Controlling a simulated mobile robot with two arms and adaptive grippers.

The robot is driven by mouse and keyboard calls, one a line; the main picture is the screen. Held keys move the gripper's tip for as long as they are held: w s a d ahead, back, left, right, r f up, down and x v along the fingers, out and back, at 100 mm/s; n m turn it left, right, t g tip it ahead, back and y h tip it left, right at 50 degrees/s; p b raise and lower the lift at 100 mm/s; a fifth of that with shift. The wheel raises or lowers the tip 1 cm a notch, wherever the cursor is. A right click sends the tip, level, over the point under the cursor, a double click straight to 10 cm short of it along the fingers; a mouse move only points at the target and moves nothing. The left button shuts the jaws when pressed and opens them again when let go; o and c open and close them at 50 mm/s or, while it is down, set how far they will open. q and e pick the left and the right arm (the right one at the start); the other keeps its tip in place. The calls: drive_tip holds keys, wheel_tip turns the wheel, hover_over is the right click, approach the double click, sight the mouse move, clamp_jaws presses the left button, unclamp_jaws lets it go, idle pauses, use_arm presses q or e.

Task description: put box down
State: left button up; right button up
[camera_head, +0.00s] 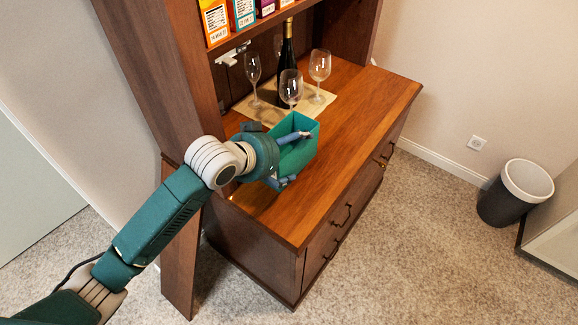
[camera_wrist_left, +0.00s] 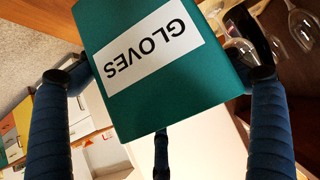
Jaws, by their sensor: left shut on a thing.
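The box is green and open-topped. In the head view the green box (camera_head: 298,153) is over the left part of the wooden hutch counter (camera_head: 345,135). My left gripper (camera_head: 293,158) is shut on it, with fingers on either side. In the left wrist view the box (camera_wrist_left: 150,110) fills the middle, with a white label reading GLOVES upside down. Dark blue fingers of my left gripper (camera_wrist_left: 160,90) flank it. I cannot tell whether the box's bottom touches the counter. My right gripper is not in view.
Behind the box, wine glasses (camera_head: 290,88) and a dark bottle (camera_head: 287,62) stand on a beige mat (camera_head: 262,113). Cereal boxes (camera_head: 241,12) sit on the shelf above. The counter's right part is clear. A bin (camera_head: 515,192) stands on the carpet at right.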

use_arm(q)
wheel_tip(320, 180, down, 7)
drive_tip(key=shift+f, duration=0.15)
idle(0.4)
drive_tip(key=o, duration=1)
drive_tip(key=shift+f, duration=0.1)
drive_tip(key=v, duration=1.2)
